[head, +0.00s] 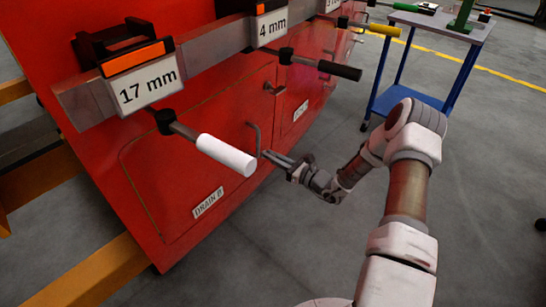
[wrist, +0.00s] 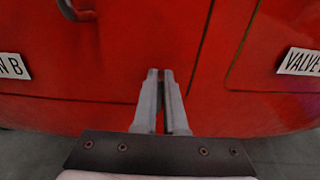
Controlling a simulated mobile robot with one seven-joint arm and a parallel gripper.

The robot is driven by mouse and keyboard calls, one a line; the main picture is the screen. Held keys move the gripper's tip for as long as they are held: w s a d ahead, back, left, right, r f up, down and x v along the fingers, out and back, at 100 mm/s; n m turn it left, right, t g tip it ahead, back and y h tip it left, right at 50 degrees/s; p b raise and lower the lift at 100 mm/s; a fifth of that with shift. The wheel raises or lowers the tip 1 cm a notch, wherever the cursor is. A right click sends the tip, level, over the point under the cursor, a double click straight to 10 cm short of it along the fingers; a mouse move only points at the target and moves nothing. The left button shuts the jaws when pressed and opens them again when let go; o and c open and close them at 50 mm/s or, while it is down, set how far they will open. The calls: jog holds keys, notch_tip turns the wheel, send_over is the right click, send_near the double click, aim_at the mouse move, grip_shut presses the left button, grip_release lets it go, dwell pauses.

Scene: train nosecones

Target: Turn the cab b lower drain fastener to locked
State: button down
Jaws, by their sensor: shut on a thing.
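The red drain door has a thin outline and a "DRAIN B" label (head: 208,203); the end of that label shows at the left in the wrist view (wrist: 12,66). My gripper (head: 266,154) reaches the red side near the door's right edge, just below a bent grey handle (head: 256,138). In the wrist view my gripper (wrist: 160,74) has its two fingers almost together, pointing at the red panel left of a dark seam. It is shut on the lower drain fastener, which the fingertips hide. I cannot see which way the fastener is turned.
A white grip (head: 227,155) on a lever sticks out left of my gripper, under a "17 mm" sign (head: 148,86). A black grip (head: 340,70) sticks out above. A "VALVE" label (wrist: 300,62) is at the right. Grey floor (head: 480,170) is open at the right.

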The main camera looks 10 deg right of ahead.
jog(key=shift+m, duration=0.3)
jog(key=m+p, duration=0.1)
jog(key=m, duration=0.2)
jog(key=shift+w+d+m+p, duration=0.1)
jog(key=shift+d+m+p, duration=0.1)
jog(key=shift+m+p, duration=0.2)
jog(key=m, duration=0.2)
jog(key=m+p, duration=0.1)
jog(key=m, duration=0.1)
jog(key=shift+w+d+f+m, duration=0.15)
jog(key=shift+m, duration=0.15)
jog(key=m, duration=0.5)
jog(key=f+m+p, duration=0.1)
jog(key=m, duration=0.2)
jog(key=shift+w+d+m, duration=0.1)
jog(key=shift+m, duration=0.5)
jog(key=c, duration=1)
grip_release()
